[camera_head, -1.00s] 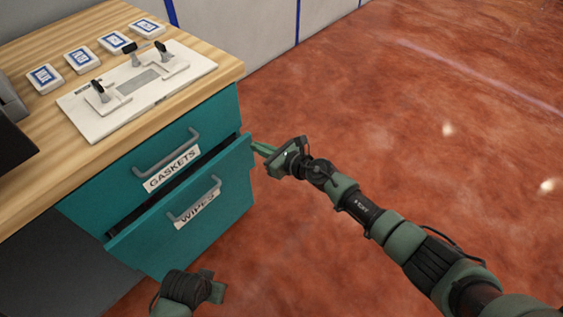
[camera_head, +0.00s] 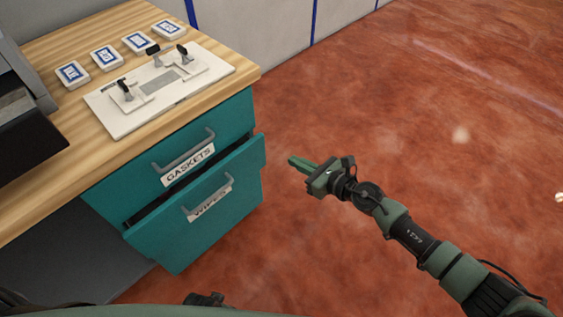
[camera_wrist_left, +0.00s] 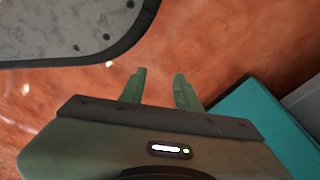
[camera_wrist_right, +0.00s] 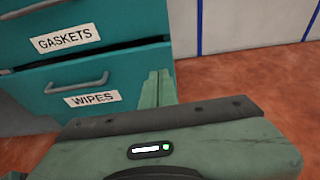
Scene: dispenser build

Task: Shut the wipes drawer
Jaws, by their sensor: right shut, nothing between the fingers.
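The wipes drawer (camera_head: 235,215) is the teal lower drawer with a grey handle and a WIPES label. It stands slightly out from the cabinet, with a dark gap above its front. It also shows in the right wrist view (camera_wrist_right: 45,108). My right gripper (camera_head: 291,162) is shut and empty, just right of the drawer's right edge and apart from it in the head view. Its fingers (camera_wrist_right: 158,86) show together in the right wrist view. My left gripper (camera_wrist_left: 160,85) is open and empty over the floor, with a teal surface at its right.
The gaskets drawer (camera_head: 150,184) above looks shut. The wooden counter (camera_head: 70,170) holds a white fixture plate (camera_head: 118,119) and several small blue-and-white boxes (camera_head: 107,57). A dark machine (camera_head: 22,115) stands at the left. The red floor (camera_head: 400,100) at right is clear.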

